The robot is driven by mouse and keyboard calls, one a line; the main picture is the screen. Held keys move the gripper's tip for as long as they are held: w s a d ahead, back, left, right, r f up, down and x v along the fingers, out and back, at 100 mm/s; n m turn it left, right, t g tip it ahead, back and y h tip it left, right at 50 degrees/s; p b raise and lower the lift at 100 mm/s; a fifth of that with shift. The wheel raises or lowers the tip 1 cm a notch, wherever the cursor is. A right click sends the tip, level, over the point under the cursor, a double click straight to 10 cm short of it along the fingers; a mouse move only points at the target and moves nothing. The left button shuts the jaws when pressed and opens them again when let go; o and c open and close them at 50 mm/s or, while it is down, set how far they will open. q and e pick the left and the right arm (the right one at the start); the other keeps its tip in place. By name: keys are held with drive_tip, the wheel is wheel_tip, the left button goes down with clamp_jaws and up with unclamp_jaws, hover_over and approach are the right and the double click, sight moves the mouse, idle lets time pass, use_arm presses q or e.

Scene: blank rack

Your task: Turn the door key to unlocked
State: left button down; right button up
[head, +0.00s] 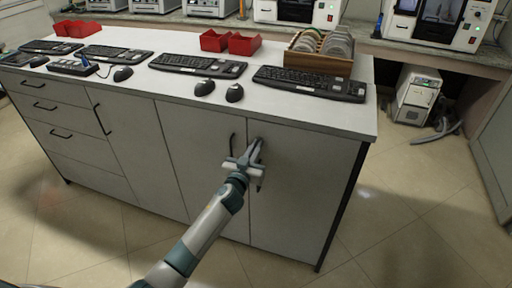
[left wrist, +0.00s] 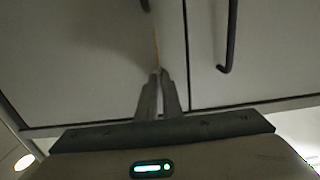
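My right gripper is in neither view.
The white countertop (head: 200,95) holds several black keyboards, mice, red bins (head: 230,42) and a wooden rack (head: 318,62) of discs. Drawers (head: 60,125) are at the left.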

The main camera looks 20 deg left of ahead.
use_arm(q)
drive_tip(key=shift+m, duration=0.4)
drive_tip(key=m, duration=1.7)
drive_tip(key=shift+d+f, duration=0.1)
drive_tip(key=shift+d, duration=0.05)
idle(0.5)
drive_tip(key=c, duration=2)
unclamp_jaws()
